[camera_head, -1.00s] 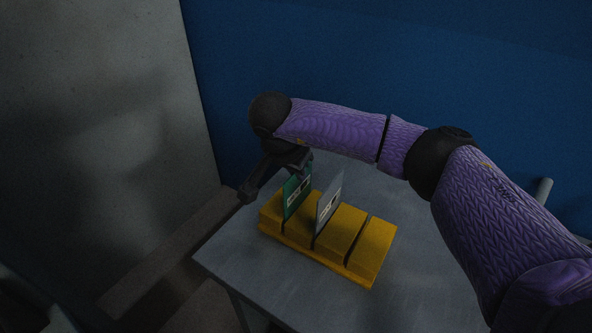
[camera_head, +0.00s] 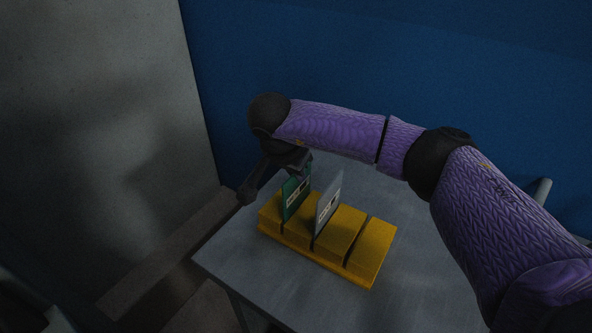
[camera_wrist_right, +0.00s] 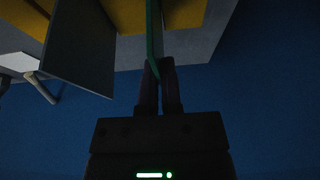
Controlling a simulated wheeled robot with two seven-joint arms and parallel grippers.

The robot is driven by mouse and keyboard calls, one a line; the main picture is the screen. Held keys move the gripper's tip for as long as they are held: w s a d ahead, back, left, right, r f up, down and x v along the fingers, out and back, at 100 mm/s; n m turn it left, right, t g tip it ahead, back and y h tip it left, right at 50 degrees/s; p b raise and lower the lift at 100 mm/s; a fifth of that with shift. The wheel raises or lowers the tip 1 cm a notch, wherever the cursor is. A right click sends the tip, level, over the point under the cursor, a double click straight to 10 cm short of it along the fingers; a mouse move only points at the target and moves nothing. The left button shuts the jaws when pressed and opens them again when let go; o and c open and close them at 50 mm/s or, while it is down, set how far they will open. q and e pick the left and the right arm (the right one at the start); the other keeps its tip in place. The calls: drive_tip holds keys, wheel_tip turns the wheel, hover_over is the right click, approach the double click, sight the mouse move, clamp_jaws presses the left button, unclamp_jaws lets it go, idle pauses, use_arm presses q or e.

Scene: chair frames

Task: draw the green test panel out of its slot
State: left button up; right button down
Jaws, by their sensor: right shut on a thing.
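The green test panel (camera_head: 296,197) stands upright in a slot of the yellow block (camera_head: 371,249), toward its left end. My right gripper (camera_head: 303,169) is shut on the panel's upper edge; its fingertips partly hide that edge. In the right wrist view the two fingers (camera_wrist_right: 159,72) close on the thin edge of the green panel (camera_wrist_right: 152,35). The panel's lower part is hidden inside the slot. My left gripper is not in view.
A grey panel (camera_head: 328,204) stands in the neighbouring slot, close on the right. Another slot farther right is empty. The block sits on a grey table (camera_head: 240,262), with a blue wall (camera_head: 400,60) behind.

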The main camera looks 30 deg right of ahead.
idle(0.3)
drive_tip(key=shift+r+p, duration=0.5)
drive_tip(key=shift+r, duration=0.15)
wheel_tip(320, 180, up, 7)
drive_tip(key=p, duration=0.5)
drive_tip(key=shift+f, duration=0.1)
drive_tip(key=shift+p, duration=0.3)
wheel_tip(320, 180, up, 7)
drive_tip(key=p, duration=0.5)
drive_tip(key=shift+r+p, duration=0.2)
drive_tip(key=shift+p, duration=0.2)
